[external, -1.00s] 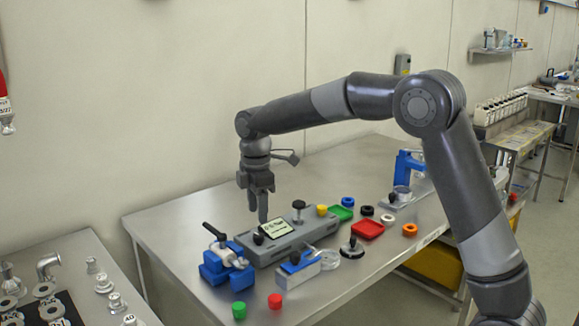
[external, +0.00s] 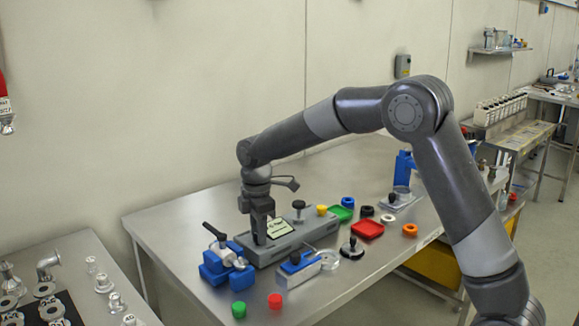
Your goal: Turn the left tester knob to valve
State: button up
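The tester is a long grey box (external: 318,233) on the metal bench, with a pale screen (external: 279,228) facing up. Its left knob is hidden behind my gripper. Its other black knob (external: 299,206) stands up at the back right of the tester. My gripper (external: 260,242) points straight down, with its fingertips at the left knob's place at the left end of the tester. I cannot tell from this view whether the fingers are open or closed around the knob.
A blue vise (external: 215,270) with a black handle stands close left of the tester. A blue and white block (external: 299,267) is in front. Red (external: 275,300) and green (external: 239,309) caps lie near the front edge. A red tray (external: 368,230) and several rings lie to the right.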

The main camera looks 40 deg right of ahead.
jog(key=c, duration=0.5)
jog(key=shift+c, duration=0.2)
jog(key=shift+m, duration=0.4)
jog(key=m, duration=0.5)
jog(key=shift+m, duration=0.3)
jog(key=m, duration=1.2)
jog(key=shift+m, duration=0.3)
jog(key=m, duration=0.6)
jog(key=shift+m, duration=0.4)
